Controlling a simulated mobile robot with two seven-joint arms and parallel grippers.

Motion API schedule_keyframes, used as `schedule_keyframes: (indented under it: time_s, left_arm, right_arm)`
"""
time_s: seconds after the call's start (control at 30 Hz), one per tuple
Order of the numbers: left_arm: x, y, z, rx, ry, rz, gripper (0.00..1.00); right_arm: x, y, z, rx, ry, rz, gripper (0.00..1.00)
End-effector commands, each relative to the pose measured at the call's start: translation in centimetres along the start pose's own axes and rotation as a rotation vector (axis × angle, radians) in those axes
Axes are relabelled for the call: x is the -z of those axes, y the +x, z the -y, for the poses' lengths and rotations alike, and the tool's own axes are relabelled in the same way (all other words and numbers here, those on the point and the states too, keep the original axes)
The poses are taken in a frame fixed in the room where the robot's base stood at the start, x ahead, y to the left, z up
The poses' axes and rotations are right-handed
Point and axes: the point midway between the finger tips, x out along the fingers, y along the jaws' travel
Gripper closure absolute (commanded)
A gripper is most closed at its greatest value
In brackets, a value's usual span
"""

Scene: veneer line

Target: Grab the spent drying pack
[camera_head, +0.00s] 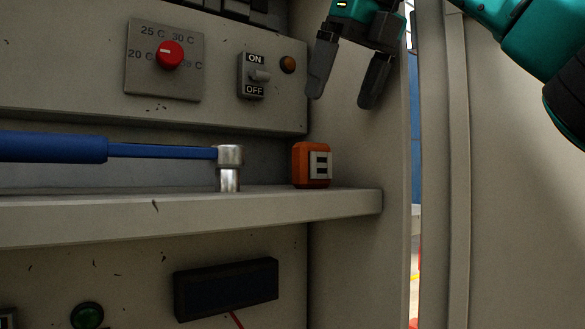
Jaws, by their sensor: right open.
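A small orange block (299,166) with rounded edges and a pale, dark-slotted plate on its front sits upright near the right end of the shelf; it appears to be the drying pack. My right gripper (342,99) is above it and slightly to its right, pointing down, with its two dark fingers apart and nothing between them. There is a clear gap between the fingertips and the block. My left gripper is not in view.
A hammer (229,157) with a blue handle lies on the shelf (200,218), its metal head left of the block. Above are a red dial (170,54) and an ON/OFF switch (256,76). A dark box (226,288) and green button (87,316) are below.

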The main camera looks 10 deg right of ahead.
Motion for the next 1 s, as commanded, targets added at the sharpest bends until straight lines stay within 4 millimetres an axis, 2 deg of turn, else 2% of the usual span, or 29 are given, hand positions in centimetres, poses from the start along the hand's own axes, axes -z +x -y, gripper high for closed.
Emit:
schedule_keyframes:
  time_s: [0.17,0.5,0.77,1.0]
  left_arm:
    - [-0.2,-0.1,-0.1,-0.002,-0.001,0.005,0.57]
    - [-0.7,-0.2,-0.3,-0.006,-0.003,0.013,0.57]
    - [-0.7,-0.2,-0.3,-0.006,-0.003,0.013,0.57]
    - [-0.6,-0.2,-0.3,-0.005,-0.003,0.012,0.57]
  right_arm:
    - [0.0,1.1,0.1,0.003,0.000,-0.001,0.06]
    - [-0.1,6.5,0.0,0.001,0.000,-0.002,0.06]
    - [-0.3,8.4,-0.1,0.001,0.000,-0.002,0.06]
    - [-1.1,11.9,-0.4,0.001,0.000,-0.002,0.06]
